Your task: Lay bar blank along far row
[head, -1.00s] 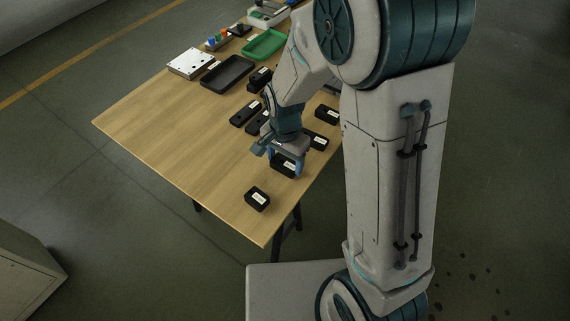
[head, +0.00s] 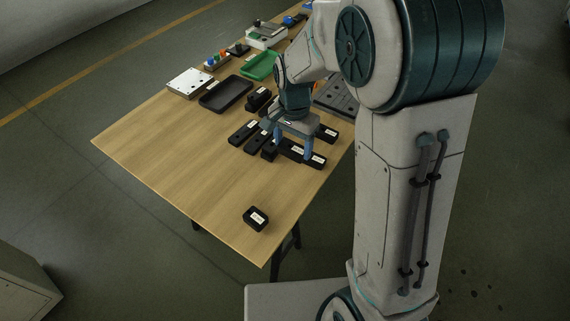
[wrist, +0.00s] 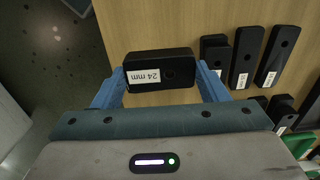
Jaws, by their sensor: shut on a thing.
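My gripper (wrist: 160,85) is shut on a black bar blank (wrist: 180,68) with a white "24 mm" label. The blue fingers clasp its two ends, and it lies crosswise between them. In the head view my gripper (head: 293,148) is over the table's right side, among dark blocks. There the held blank is partly hidden and hard to separate from its neighbours. I cannot tell its height above the table. In the wrist view a group of black blocks (wrist: 246,58) lies to its right, roughly side by side, with a wood gap between.
A lone labelled black block (head: 256,218) sits near the table's (head: 165,150) front corner. A dark tray (head: 226,93), a metal plate (head: 190,83) and a green tray (head: 260,66) stand farther back. The left front of the table is bare.

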